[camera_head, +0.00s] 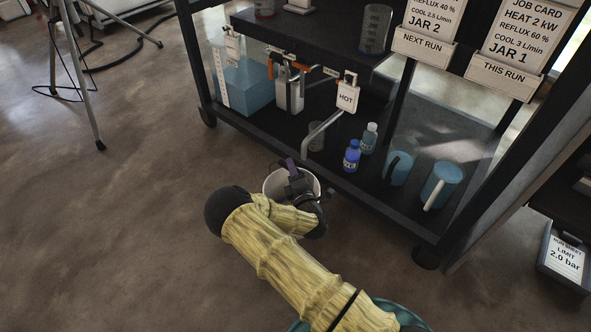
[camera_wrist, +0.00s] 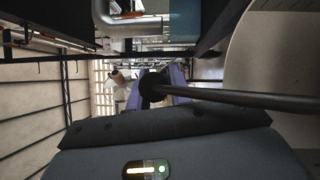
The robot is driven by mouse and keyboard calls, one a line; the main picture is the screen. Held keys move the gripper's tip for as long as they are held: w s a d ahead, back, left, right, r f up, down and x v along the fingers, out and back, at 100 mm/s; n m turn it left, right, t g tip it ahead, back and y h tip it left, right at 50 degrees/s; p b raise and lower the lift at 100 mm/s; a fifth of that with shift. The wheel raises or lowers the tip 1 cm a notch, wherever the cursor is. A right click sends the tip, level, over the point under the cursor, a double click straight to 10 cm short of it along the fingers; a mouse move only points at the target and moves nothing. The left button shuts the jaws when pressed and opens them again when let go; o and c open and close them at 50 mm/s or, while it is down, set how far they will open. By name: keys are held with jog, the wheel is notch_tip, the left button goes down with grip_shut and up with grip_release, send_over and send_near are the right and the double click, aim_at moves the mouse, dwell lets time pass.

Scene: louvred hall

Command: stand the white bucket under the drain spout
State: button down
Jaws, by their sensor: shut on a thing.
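The white bucket (camera_head: 271,188) is in front of the rack's lower shelf in the head view, partly hidden by my arm. My gripper (camera_head: 291,172) is over its mouth, shut on its dark handle. In the wrist view the handle (camera_wrist: 235,97) runs from between the purple fingers (camera_wrist: 172,88) toward the pale bucket wall (camera_wrist: 270,60) at right. The grey metal drain spout (camera_head: 318,132) slants down and out from the rack; its lower end is just behind and above the bucket's rim. I cannot tell whether the bucket touches the floor.
The rack's lower shelf (camera_head: 345,185) holds small blue bottles (camera_head: 352,157) and blue mugs (camera_head: 440,185) right of the spout. A HOT tag (camera_head: 347,97) hangs above. A tripod (camera_head: 85,80) stands far left. Floor (camera_head: 110,230) to the left is clear.

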jog(key=c, duration=1.6)
grip_release()
jog(key=shift+f, duration=0.1)
jog(key=shift+c, duration=0.2)
jog(key=o, duration=0.4)
jog(key=p+v, duration=0.5)
jog(key=v, duration=0.7)
